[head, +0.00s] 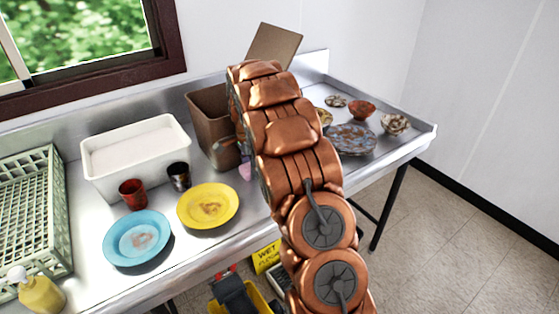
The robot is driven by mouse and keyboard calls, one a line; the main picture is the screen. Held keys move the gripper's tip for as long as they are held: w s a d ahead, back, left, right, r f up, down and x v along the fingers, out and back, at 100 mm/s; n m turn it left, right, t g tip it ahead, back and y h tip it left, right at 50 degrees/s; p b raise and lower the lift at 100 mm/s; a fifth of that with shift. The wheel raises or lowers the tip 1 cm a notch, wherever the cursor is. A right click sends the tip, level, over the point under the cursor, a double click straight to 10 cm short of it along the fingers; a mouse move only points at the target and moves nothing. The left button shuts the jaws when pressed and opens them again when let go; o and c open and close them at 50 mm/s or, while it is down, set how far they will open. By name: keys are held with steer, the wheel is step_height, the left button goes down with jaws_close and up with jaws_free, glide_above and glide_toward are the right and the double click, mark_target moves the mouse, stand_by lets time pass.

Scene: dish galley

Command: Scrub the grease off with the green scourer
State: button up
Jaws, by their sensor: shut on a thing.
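A yellow plate (208,205) with a brown greasy stain lies on the steel counter, left of my arm. A blue plate (137,238) with a reddish-brown smear lies to its left, near the front edge. I cannot make out the green scourer. My copper arm rises through the middle of the view and hides most of its own far end. A small grey and copper part shows at the arm's left side, but the fingers cannot be made out. A small pinkish-purple thing (245,170) shows beside the arm, partly hidden.
A white tub (137,158), a red cup (132,194), a dark cup (179,176) and a brown bin (208,124) stand behind the plates. A green rack (35,210) and yellow bottle (41,293) are at left. Dirty dishes (352,139) sit at right. A yellow sign (266,257) is below.

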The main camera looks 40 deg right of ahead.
step_height(320, 180, up, 3)
steer(key=shift+s+r, duration=0.1)
steer(key=shift+s, duration=0.05)
step_height(320, 180, up, 2)
steer(key=shift+r+p, duration=0.1)
steer(key=shift+p, duration=0.2)
steer(key=shift+r, duration=1.35)
